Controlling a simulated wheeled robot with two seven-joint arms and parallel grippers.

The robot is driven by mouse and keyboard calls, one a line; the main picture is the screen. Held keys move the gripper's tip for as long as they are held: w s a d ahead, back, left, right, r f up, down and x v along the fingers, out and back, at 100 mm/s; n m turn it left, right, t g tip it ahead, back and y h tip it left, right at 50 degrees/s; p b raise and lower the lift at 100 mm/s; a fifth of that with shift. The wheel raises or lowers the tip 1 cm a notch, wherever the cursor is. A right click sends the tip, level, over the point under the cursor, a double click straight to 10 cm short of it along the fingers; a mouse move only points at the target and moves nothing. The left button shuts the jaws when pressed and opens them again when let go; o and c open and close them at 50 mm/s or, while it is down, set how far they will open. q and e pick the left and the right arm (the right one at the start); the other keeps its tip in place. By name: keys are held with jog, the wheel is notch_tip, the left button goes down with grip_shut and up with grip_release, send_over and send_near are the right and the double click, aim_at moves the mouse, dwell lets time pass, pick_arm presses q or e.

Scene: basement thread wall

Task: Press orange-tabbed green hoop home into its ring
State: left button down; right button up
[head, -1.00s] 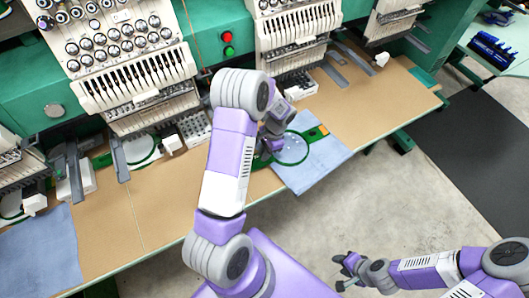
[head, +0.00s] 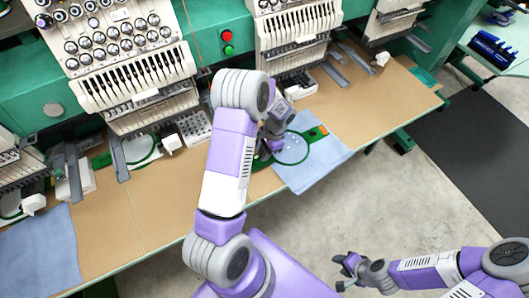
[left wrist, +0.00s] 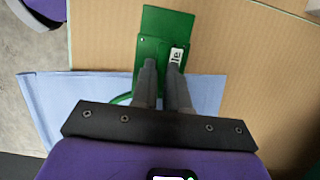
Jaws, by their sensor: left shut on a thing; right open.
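The green hoop (head: 307,153) lies over a light blue cloth (head: 316,170) near the table's front edge in the head view. My left gripper (head: 266,152) is at the hoop's left side, partly hidden by my arm. In the left wrist view its fingers (left wrist: 162,66) are shut on a green bracket (left wrist: 166,24) with a white label, and part of the green hoop (left wrist: 122,99) shows beside them. Whether the hoop sits fully in its ring cannot be told. My right gripper (head: 345,270) is open and empty, off the table.
Embroidery machine heads (head: 130,70) line the back of the brown table (head: 170,200). Another green hoop (head: 140,150) sits at the left, and a blue cloth (head: 40,250) hangs at far left. White trays (head: 196,128) stand behind my left arm. Floor in front is clear.

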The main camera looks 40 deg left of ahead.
pick_arm(q)
jog(key=shift+f, duration=0.1)
dwell(0.3)
jog(key=c, duration=1.1)
grip_release()
jog(key=shift+o, duration=0.2)
jog(key=a+v, duration=0.1)
jog(key=v, duration=0.6)
jog(key=shift+d+r, duration=0.3)
jog(key=shift+d, duration=0.25)
jog(key=shift+f, duration=0.1)
